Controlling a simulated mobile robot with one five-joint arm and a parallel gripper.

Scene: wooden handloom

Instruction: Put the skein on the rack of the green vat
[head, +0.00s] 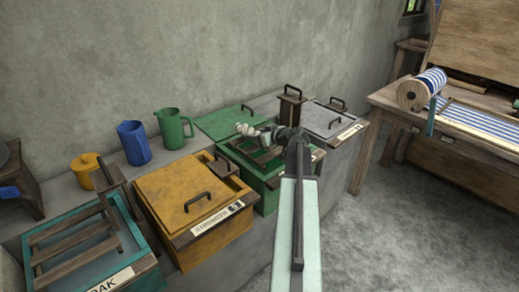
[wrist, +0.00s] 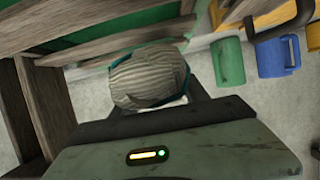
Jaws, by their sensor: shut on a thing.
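The pale, off-white skein (head: 246,129) is in my gripper (head: 266,132) in the head view, just above the green vat (head: 268,193). In the wrist view the skein (wrist: 150,76) fills the space ahead of my gripper, which is shut on it. The green vat stands open, and its dark wooden rack slats (head: 254,150) show below the skein. The slats also show in the wrist view (wrist: 110,42). I cannot tell whether the skein touches the rack. My arm hides part of the vat's right side.
The green lid (head: 226,121) lies behind the green vat. A yellow vat (head: 186,200) with its lid on is to the left, then an open teal vat (head: 84,240). A grey-lidded vat (head: 330,118) is to the right. Yellow, blue and green jugs (head: 174,128) stand along the wall.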

